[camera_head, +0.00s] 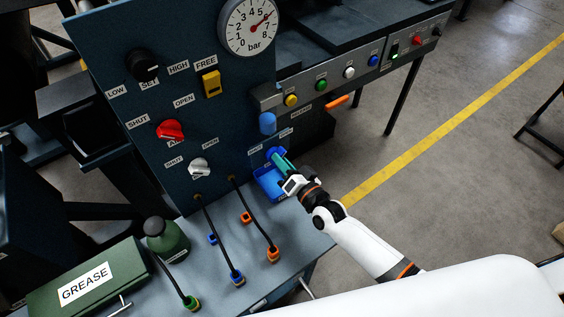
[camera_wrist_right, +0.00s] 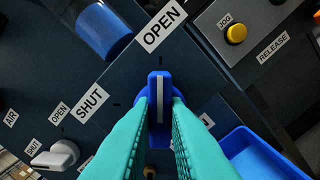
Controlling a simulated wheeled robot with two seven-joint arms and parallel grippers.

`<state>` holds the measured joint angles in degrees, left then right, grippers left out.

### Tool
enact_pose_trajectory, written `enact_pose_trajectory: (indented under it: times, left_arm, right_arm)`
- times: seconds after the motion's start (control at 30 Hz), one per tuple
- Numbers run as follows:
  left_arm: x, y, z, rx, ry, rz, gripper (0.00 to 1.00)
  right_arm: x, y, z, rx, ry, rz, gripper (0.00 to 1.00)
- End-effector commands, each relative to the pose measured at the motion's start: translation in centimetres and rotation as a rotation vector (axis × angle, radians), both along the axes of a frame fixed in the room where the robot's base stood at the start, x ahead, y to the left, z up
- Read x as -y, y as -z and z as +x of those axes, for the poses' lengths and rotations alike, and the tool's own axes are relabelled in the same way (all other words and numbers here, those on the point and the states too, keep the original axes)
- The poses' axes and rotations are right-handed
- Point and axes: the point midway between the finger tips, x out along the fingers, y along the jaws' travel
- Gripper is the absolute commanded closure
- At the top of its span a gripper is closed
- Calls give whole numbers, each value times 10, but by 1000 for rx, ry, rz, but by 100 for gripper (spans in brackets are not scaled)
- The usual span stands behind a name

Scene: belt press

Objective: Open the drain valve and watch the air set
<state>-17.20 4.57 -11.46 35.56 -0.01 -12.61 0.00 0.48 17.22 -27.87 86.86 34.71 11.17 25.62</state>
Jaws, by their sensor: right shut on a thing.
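The blue drain valve knob (camera_wrist_right: 158,95) is low on the dark panel, with a white line along its handle. In the wrist view that line points up toward the OPEN label (camera_wrist_right: 162,25); the SHUT label (camera_wrist_right: 90,105) is to its left. My right gripper (camera_wrist_right: 158,140) has its teal fingers shut on the handle, and in the head view (camera_head: 281,161) it hides part of the knob. The blue air set bowl (camera_head: 268,122) hangs above it. The gauge (camera_head: 249,25) has a red needle near 6 bar. My left gripper is out of view.
A blue tray (camera_head: 266,187) sits just below the knob. The panel also has a red valve (camera_head: 170,130), a silver valve (camera_head: 200,167) and a yellow switch (camera_head: 211,83). Hoses with coloured ends lie on the bench, near a green grease box (camera_head: 60,300).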

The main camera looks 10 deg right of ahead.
Motion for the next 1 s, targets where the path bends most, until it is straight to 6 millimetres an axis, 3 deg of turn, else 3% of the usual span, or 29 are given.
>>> enact_pose_trajectory:
  times: [0.57, 0.6, 0.7, 1.0]
  left_arm:
    - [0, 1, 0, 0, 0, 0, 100]
    - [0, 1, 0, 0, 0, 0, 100]
    - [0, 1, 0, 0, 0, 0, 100]
    - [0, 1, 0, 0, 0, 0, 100]
  right_arm:
    - [0, 1, -1, -15, -1, 26, 100]
    - [0, 1, -1, -15, -1, 26, 80]
    - [0, 1, -1, -14, 0, 26, 65]
    - [1, 1, -2, -12, 0, 25, 65]
